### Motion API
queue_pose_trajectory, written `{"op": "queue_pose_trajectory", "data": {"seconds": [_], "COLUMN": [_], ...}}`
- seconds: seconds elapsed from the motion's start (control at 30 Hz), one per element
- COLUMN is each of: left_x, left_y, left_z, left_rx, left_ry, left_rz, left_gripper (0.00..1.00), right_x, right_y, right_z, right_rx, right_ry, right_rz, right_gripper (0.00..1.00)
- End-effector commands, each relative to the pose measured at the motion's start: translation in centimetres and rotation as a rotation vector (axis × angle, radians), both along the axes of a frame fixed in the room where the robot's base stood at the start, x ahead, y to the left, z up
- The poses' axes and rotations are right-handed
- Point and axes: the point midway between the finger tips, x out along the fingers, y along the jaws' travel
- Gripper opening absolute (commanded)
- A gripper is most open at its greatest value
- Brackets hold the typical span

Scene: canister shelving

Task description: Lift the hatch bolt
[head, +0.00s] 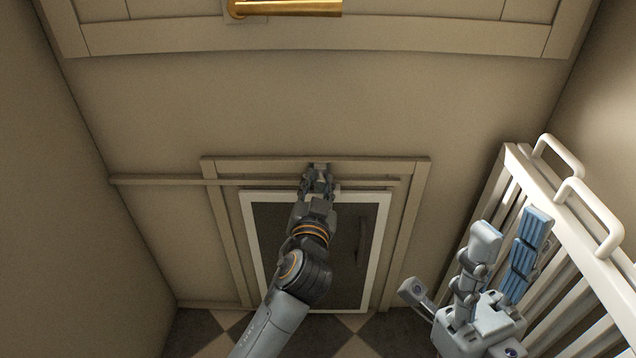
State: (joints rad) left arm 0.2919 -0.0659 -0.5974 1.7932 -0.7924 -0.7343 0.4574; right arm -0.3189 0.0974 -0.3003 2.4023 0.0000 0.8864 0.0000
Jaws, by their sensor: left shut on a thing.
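The hatch (340,248) is a dark panel in a white frame, low on the beige wall ahead. My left gripper (318,178) is at the top edge of the hatch, shut on the hatch bolt (319,167). Only a small pale piece of the bolt shows between the fingertips, and the rest is hidden by the fingers. My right gripper (510,235) is at the lower right, away from the hatch. Its fingers are spread and nothing shows between them.
A thin rail (160,180) runs along the wall across the hatch top. A white slatted gate (590,225) with loop handles stands at the right, close to my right gripper. A brass handle (290,8) is on the panel above. Checkered floor (220,325) lies below.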

Motion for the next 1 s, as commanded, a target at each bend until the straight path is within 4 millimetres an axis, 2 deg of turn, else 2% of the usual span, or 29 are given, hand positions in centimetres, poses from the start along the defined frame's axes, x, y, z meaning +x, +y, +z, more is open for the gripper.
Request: {"op": "queue_pose_trajectory", "data": {"seconds": [0.03,0.2,0.5,0.53,0.6,1.0], "left_x": [-0.1,-0.2,-0.2,-0.2,-0.2,-0.1], "left_y": [-0.5,-0.6,-0.7,-0.7,-0.7,-0.3], "left_z": [1.3,3.0,3.1,3.1,3.2,2.9], "left_rx": [-0.006,-0.005,-0.006,-0.006,-0.005,-0.003], "left_ry": [-0.002,-0.003,-0.009,-0.009,-0.01,-0.005], "left_rz": [-0.011,-0.014,-0.017,-0.017,-0.017,-0.007], "left_gripper": [0.0,0.0,0.0,0.3,0.44,0.45], "right_x": [0.0,-0.1,-0.1,-0.1,-0.1,-0.1], "right_y": [0.0,0.0,-0.1,-0.1,-0.1,-0.1], "right_z": [1.0,2.2,1.7,1.7,1.7,2.0], "right_rx": [0.001,0.003,0.003,0.003,0.003,0.001], "right_ry": [0.004,0.018,0.03,0.03,0.03,0.015], "right_rz": [0.0,0.0,0.0,0.0,0.0,0.0], "right_gripper": [0.4,0.4,0.4,0.4,0.4,0.4]}}
